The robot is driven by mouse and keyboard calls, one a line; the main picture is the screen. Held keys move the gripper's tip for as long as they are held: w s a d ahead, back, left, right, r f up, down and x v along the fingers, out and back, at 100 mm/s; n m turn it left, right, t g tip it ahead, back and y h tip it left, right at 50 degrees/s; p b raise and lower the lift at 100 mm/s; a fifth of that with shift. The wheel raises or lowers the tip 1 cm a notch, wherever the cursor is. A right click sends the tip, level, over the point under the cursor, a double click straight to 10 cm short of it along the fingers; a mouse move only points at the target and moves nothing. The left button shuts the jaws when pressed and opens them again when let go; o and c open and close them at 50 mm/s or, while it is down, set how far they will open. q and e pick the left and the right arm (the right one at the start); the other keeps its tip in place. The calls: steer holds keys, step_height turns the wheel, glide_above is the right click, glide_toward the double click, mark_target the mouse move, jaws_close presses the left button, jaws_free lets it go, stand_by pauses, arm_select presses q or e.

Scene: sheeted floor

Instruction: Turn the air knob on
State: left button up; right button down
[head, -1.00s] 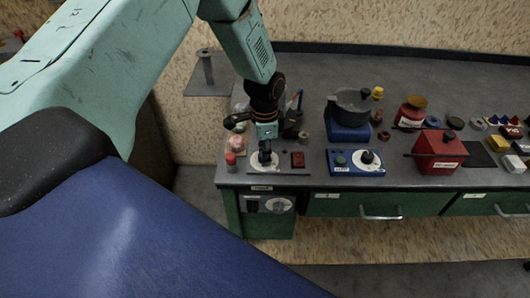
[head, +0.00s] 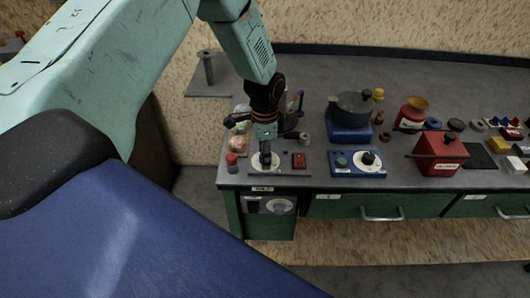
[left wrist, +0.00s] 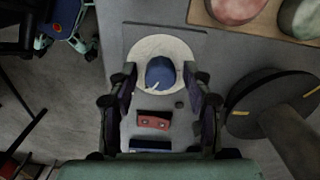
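A round white dial (head: 274,163) with a knob at its middle lies on the left front of the bench. In the left wrist view the dial (left wrist: 160,43) is pale and the knob (left wrist: 160,74) is dark blue with a light pointer mark. I cannot read any label on it. My left gripper (head: 265,157) points down over this dial. In the left wrist view the gripper (left wrist: 160,82) is open, with one finger on each side of the knob and a visible gap on both sides. My right gripper is not in view.
A red switch (head: 299,160) is right of the dial. A blue box (head: 340,170) with a second white dial (head: 368,165) stands further right. A red-capped bottle (head: 232,164) is close on the left. A dark round disc (left wrist: 262,100) with a post shows in the wrist view.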

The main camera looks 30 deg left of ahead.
arm_select(q)
steer(key=shift+w, duration=0.1)
steer(key=shift+d+r, duration=0.1)
steer(key=shift+w+r, duration=0.1)
steer(key=shift+r, duration=0.3)
step_height(320, 180, up, 11)
steer(key=shift+s, duration=0.2)
stand_by(0.5)
